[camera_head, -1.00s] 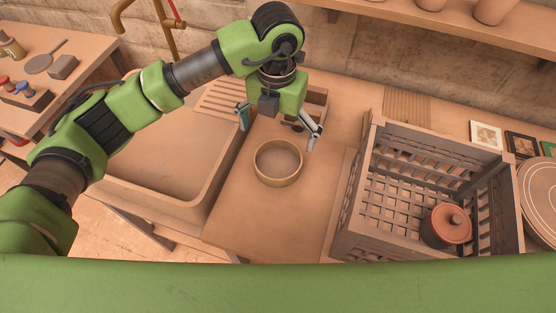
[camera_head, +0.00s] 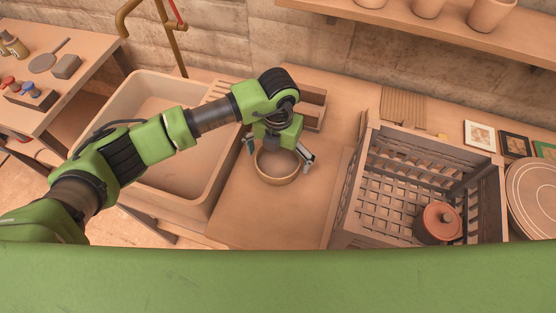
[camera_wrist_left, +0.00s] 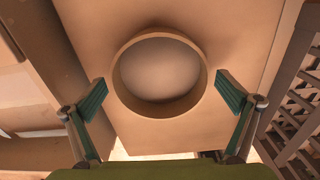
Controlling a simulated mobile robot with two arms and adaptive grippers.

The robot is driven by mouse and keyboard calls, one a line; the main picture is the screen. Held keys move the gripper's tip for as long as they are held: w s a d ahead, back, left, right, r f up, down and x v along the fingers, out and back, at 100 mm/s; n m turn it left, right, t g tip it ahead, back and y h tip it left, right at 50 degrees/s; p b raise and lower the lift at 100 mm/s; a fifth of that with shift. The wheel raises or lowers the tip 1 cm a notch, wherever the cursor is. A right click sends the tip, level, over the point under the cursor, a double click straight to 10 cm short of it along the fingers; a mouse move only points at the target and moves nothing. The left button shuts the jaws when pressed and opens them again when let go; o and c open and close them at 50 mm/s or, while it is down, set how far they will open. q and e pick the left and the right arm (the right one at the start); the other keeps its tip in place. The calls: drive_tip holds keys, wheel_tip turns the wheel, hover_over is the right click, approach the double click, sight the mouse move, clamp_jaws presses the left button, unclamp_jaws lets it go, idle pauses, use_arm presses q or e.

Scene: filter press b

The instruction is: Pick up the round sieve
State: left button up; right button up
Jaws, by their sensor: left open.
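The round sieve (camera_head: 277,179) is a shallow tan ring lying on the wooden counter between the sink and the crate. In the left wrist view the sieve (camera_wrist_left: 159,109) shows from above, between the fingers, with its pale inside visible. My left gripper (camera_head: 279,159) is open above the sieve, pointing down. One finger is on each side of the ring in the left wrist view (camera_wrist_left: 165,119), with a gap to each. The far part of the sieve is hidden by the gripper in the head view. My right gripper is not in view.
A slatted crate (camera_head: 345,205) with a lidded reddish pot (camera_head: 438,222) stands to the right. A sink basin (camera_head: 160,185) is to the left. A small wooden box (camera_head: 313,107) stands behind the gripper. The counter in front of the sieve (camera_head: 265,220) is clear.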

use_arm(q)
drive_tip(key=c, duration=1.3)
